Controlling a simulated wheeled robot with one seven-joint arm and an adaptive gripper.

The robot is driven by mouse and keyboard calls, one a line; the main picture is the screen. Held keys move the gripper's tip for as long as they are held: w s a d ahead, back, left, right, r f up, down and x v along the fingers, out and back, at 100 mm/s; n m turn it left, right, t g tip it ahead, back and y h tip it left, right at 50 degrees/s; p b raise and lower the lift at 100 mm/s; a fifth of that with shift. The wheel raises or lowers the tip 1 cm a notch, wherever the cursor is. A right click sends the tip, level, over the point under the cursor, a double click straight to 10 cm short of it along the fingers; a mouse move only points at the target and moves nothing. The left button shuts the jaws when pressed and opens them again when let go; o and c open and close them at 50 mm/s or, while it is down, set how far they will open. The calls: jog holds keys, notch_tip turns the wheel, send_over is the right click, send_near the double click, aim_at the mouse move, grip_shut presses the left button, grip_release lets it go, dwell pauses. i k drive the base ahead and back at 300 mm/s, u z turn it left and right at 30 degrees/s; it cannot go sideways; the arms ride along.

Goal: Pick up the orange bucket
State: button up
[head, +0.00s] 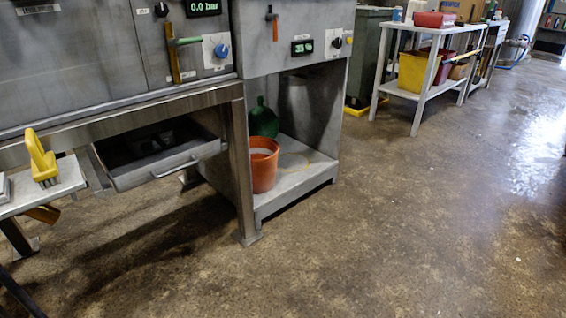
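The orange bucket (264,170) stands upright on the low metal shelf (302,174) inside the open bay under the right-hand machine cabinet. Its left side is partly hidden by the metal frame leg. A pale rim or lining shows at its top. A dark green rounded container (263,120) stands just behind it. My gripper does not show in the head view.
A drawer (165,168) hangs open left of the bay, and a frame leg (243,170) stands just before it. A yellow-handled brush (42,160) rests on a side ledge. A white table (418,96) with bins is at back right. The concrete floor (400,220) in front is clear.

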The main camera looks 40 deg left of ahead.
aim_at(264, 151)
jog(key=u, duration=0.4)
jog(key=i, duration=0.95)
jog(key=u, duration=0.75)
